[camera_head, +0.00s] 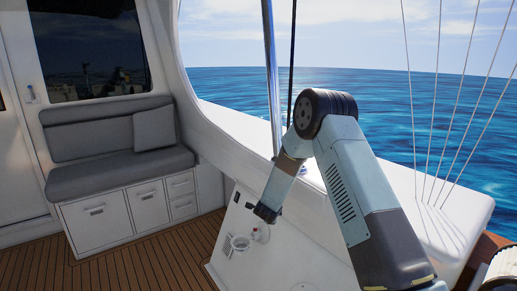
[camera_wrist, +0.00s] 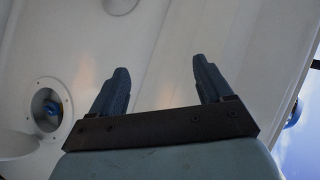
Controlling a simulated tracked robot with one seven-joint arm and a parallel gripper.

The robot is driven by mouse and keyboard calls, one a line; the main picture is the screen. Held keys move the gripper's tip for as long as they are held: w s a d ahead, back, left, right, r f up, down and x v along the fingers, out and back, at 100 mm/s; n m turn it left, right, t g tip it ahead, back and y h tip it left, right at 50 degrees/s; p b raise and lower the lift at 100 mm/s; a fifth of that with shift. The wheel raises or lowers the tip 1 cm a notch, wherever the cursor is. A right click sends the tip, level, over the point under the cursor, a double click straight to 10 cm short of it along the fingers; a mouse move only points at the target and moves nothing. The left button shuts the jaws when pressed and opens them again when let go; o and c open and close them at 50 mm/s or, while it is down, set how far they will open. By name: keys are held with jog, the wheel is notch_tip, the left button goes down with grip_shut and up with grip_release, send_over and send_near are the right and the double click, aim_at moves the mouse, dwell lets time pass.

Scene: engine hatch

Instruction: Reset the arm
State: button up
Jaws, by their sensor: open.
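My arm rises at the right of the head view and bends down at its elbow toward a white panel (camera_head: 235,262). My gripper (camera_head: 267,213) hangs in front of that panel's upper part. In the wrist view my gripper (camera_wrist: 157,82) shows two dark blue fingers spread well apart, with nothing between them. Behind the fingers is a smooth white surface (camera_wrist: 165,40). A round recessed fitting (camera_wrist: 50,108) with a blue part inside lies to the left of the fingers, apart from them.
A grey cushioned bench (camera_head: 120,160) with white drawers (camera_head: 145,207) stands at the left. A metal pole (camera_head: 271,75) rises behind my arm. Thin lines (camera_head: 440,110) run up at the right above the white gunwale (camera_head: 440,205). The wooden deck (camera_head: 140,265) is clear.

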jog(key=s+d+r+n+y, duration=0.1)
jog(key=s+r+n, duration=0.15)
jog(key=r, duration=0.75)
jog(key=s+d+r+n+y, duration=0.1)
jog(key=s+r+n+y, duration=0.15)
jog(key=r, duration=0.65)
jog(key=s+d+r+n+g, duration=0.1)
jog(key=s+d+r+n, duration=0.15)
jog(key=s+r, duration=0.4)
jog(key=s+d+r+n, duration=0.1)
jog(key=s+r+n, duration=0.35)
jog(key=r, duration=0.25)
jog(key=s+d+r+n+g, duration=0.1)
jog(key=s+d, duration=0.3)
jog(key=s, duration=0.7)
jog(key=s+d+r+n+g+h, duration=0.1)
jog(key=s+d+r+n, duration=0.2)
jog(key=s, duration=0.9)
jog(key=s+d+r+n+g+h, duration=0.1)
jog(key=s+d+r+n, duration=0.2)
jog(key=s, duration=0.9)
jog(key=shift+s+d+g, duration=0.15)
jog(key=shift+d+g, duration=0.15)
jog(key=shift+d, duration=0.75)
